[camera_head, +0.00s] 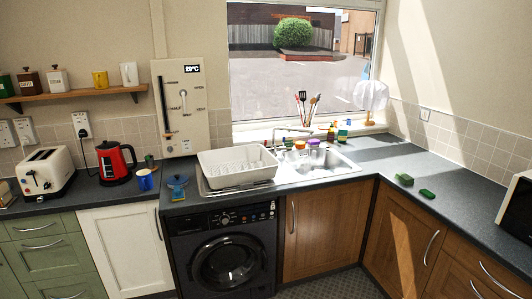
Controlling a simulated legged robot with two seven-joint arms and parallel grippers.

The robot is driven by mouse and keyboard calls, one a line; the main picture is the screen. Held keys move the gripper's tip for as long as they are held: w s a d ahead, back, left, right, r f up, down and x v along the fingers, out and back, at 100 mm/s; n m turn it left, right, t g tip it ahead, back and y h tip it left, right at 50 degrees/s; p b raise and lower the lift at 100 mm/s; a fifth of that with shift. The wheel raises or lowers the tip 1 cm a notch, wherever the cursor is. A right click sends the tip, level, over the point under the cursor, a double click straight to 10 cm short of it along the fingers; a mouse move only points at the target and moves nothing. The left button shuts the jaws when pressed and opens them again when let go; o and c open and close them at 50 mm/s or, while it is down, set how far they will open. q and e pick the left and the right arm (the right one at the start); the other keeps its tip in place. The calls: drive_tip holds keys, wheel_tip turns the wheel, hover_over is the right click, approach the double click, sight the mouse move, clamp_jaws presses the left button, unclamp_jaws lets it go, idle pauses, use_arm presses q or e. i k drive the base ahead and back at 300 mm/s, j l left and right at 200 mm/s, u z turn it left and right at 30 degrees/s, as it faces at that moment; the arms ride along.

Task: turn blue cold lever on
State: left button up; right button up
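The sink (325,167) is set into the dark worktop under the window. A thin grey tap (290,130) seems to stand at its back edge, small and partly lost among bottles and the white rack. I cannot make out a blue lever on it. A pale wall panel (199,128) left of the window has a display reading about 20°C, a dark vertical slot and a white lever-like part (183,101). A small blue object (178,187) lies on the worktop left of the rack; I cannot tell what it is. Neither of my grippers is in view.
A white dish rack (237,166) covers the sink's left side. Bottles and jars crowd the sink's back. A red kettle (114,162), blue mug (145,180) and toaster (46,173) stand left. The worktop between sink and sponges is mostly clear.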

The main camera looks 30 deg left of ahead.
sight(283, 149)
drive_tip(key=i+j+z, duration=0.25)
drive_tip(key=i+j, duration=0.65)
drive_tip(key=i, duration=0.05)
